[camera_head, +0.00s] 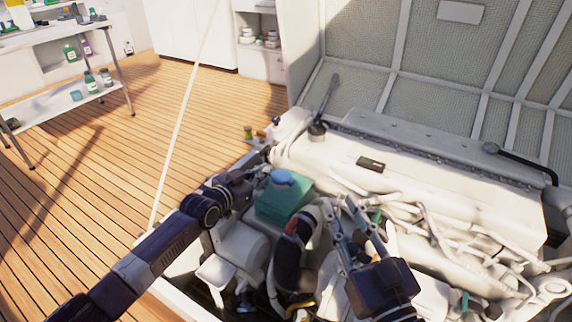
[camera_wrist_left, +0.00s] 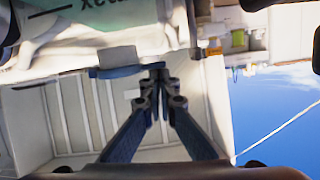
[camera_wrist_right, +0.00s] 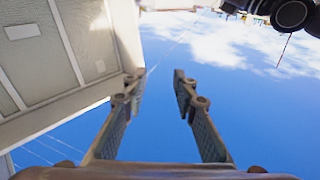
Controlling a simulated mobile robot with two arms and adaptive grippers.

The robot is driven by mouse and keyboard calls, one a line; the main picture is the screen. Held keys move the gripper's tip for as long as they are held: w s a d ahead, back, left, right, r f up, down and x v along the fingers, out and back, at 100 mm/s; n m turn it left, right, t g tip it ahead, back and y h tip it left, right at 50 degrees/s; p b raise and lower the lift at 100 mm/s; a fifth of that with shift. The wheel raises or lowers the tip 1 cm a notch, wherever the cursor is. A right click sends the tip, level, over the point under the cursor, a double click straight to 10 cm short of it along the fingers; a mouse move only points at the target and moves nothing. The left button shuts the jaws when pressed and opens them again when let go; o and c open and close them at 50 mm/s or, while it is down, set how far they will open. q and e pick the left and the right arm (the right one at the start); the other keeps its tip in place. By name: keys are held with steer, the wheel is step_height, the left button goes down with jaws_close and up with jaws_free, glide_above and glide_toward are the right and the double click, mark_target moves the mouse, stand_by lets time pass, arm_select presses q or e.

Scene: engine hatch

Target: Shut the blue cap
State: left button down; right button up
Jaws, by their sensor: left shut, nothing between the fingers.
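The blue cap (camera_head: 284,178) is on top of the green tank (camera_head: 283,200) beside the white engine. The cap also shows as a flat blue disc at a grey neck in the left wrist view (camera_wrist_left: 124,72). I cannot tell whether it is fully seated. My left gripper (camera_head: 262,172) is shut and empty, just left of the cap in the head view. Its closed fingertips (camera_wrist_left: 156,72) look close to the disc's edge; contact is unclear. My right gripper (camera_head: 350,204) is open and empty, right of the tank, with its fingers apart in its wrist view (camera_wrist_right: 157,80).
The engine block (camera_head: 420,170) with pipes fills the right side. A black hose with a red band (camera_head: 291,227) lies just in front of the tank. The raised hatch lid (camera_head: 440,60) stands behind. Wooden deck (camera_head: 150,130) is open at left, with a bench (camera_head: 90,97) beyond.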

steer(key=shift+r+t, duration=0.3)
steer(key=shift+r, duration=0.3)
